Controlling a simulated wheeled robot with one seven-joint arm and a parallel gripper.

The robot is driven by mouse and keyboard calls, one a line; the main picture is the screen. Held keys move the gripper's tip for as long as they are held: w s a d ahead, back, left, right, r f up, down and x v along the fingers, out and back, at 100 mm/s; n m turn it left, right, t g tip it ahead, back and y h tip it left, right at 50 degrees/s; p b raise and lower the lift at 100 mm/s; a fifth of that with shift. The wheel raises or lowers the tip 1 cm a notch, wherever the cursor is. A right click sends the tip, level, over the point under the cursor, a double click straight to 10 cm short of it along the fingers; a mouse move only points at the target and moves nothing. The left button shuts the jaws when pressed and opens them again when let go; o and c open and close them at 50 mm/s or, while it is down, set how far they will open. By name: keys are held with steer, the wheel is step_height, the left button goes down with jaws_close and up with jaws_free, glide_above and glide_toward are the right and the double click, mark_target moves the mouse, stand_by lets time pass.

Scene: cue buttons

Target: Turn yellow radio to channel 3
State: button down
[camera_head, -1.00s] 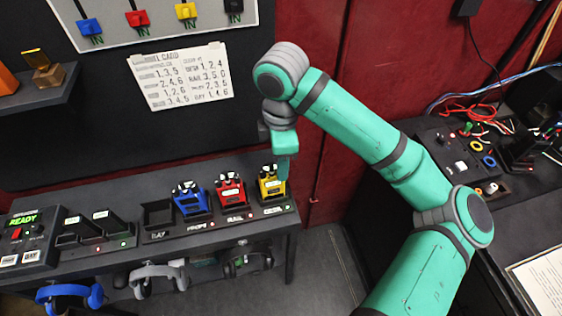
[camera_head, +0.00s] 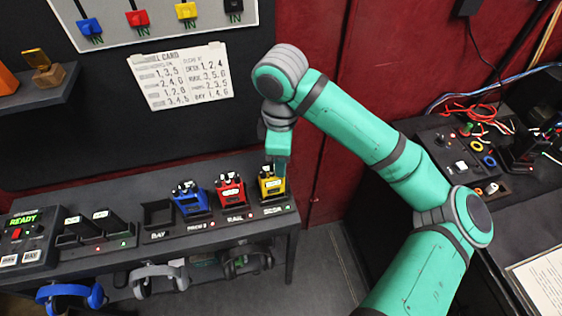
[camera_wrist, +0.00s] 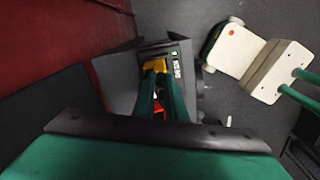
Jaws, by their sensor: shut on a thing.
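The yellow radio (camera_head: 271,188) stands upright in the rightmost slot of the charging shelf, with black and white parts on top. My gripper (camera_head: 276,168) reaches down from above and is shut on the top of the yellow radio. Which part sits between the fingers is hidden. In the wrist view the two fingers (camera_wrist: 160,80) point at the yellow radio (camera_wrist: 155,65). Its channel setting is too small to read. The red radio (camera_head: 230,191) and the blue radio (camera_head: 190,199) stand to its left.
An empty bay (camera_head: 157,215) is left of the blue radio. Headsets hang below the shelf, including a blue one (camera_head: 72,296). A card with numbers (camera_head: 181,76) is on the wall. A console (camera_head: 478,160) with wires is at right.

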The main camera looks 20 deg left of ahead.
steer(key=shift+m, duration=0.3)
steer(key=c, duration=1.8)
jaws_free()
steer(key=shift+o, duration=0.2)
steer(key=shift+r, duration=0.1)
step_height(320, 180, up, 11)
steer(key=shift+s, duration=0.15)
steer(key=shift+f, duration=0.2)
